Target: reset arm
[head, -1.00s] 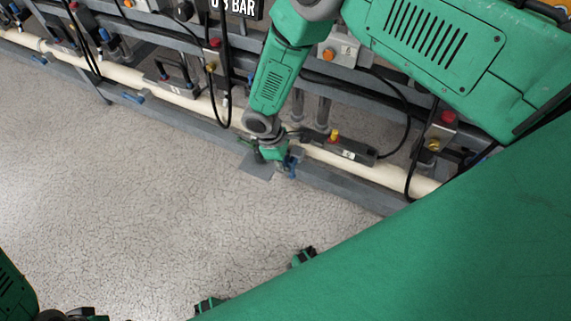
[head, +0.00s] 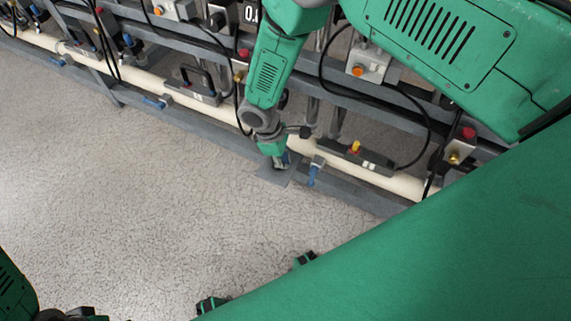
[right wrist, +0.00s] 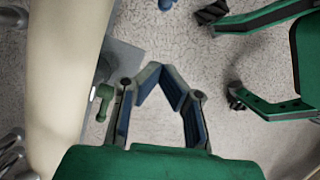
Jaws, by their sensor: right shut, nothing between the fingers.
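My right arm hangs down in front of the pipe rack in the head view. Its gripper (head: 282,162) is low, beside the pale pipe (head: 392,181) and over a grey plate at the rack's foot. In the right wrist view, the blue-padded fingers of the right gripper (right wrist: 160,78) come together at their tips, with nothing between them. The pale pipe (right wrist: 68,70) runs along the left there, and a small green handle (right wrist: 102,101) shows beside the left finger. My left gripper cannot be made out.
A blue valve handle (head: 313,173) is just right of the gripper. A dark bar with a yellow knob (head: 355,147) sits above the pipe. An orange-button box (head: 358,70) and hanging black cables are on the rack. The speckled floor (head: 130,190) is open.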

